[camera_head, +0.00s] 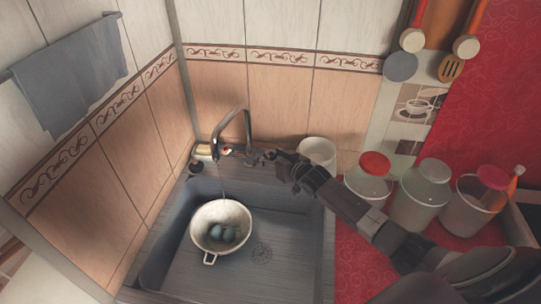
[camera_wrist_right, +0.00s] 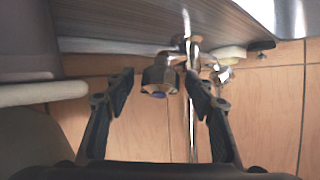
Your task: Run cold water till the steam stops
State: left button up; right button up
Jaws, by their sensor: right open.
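I cannot make out any steam. My right gripper (camera_head: 272,158) is open behind the sink, at the right of the faucet's base. In the right wrist view, the blue-marked tap knob (camera_wrist_right: 158,77) stands between the open fingers (camera_wrist_right: 160,92), with gaps on both sides. The other tap knob (camera_wrist_right: 222,75) is beyond the right finger. My left gripper is out of view.
A white cup (camera_head: 318,150) stands close to my right gripper. Several lidded jars, one with a red lid (camera_head: 375,163), stand on the red counter (camera_head: 355,262) beside my right arm. A grey towel (camera_head: 72,80) hangs on the left wall. The sink's right part is clear.

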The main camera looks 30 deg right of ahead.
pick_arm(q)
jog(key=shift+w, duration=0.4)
pick_arm(e)
jog(key=shift+w, duration=0.1)
jog(key=c, duration=1.2)
jog(key=shift+o, duration=0.2)
jog(key=shift+a+r+m+h+p, duration=0.1)
jog(key=shift+r+m+h+p, duration=0.15)
jog(key=shift+m+p, duration=0.2)
jog(key=shift+m+h+p, duration=0.55)
jog(key=shift+m, duration=0.2)
jog(key=shift+w+m+g+h+p, duration=0.1)
jog(key=shift+m+g+h+p, duration=0.45)
jog(key=shift+m, duration=0.45)
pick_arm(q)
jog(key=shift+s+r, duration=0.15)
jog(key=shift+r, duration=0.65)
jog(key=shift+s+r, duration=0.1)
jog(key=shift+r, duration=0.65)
pick_arm(e)
jog(key=shift+f+m+h, duration=0.1)
jog(key=shift+m+h, duration=0.25)
jog(key=shift+m, duration=0.25)
jog(key=o, duration=1.2)
jog(key=shift+f, duration=0.1)
jog(key=shift+c, duration=0.2)
